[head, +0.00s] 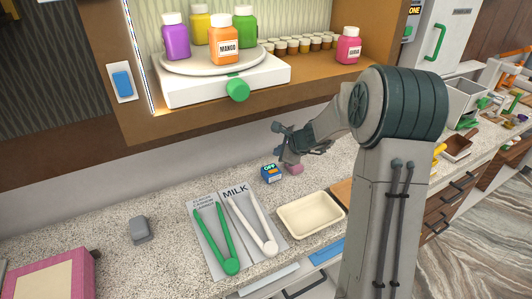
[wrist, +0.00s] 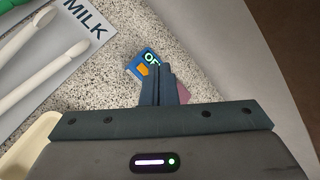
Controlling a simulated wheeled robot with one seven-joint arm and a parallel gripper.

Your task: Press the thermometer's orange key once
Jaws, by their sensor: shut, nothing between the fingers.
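The thermometer (head: 270,174) is a small blue block on the speckled counter, with a dark screen showing green letters. In the wrist view the thermometer (wrist: 133,70) lies just left of my fingertips, and its orange key (wrist: 143,70) is in sight. The screen (wrist: 151,58) starts with "OF"; the fingers hide its right end. My gripper (wrist: 162,68) is shut and empty, its fingers side by side. In the head view my gripper (head: 289,153) hangs just right of and above the thermometer. I cannot tell whether the tips touch it.
A pink item (head: 295,169) sits close beside the thermometer, partly behind my fingers. Green tongs (head: 213,240) and white tongs (head: 250,225) lie on a labelled mat in front. A cream tray (head: 311,232) is to the right. The shelf (head: 200,120) overhangs behind.

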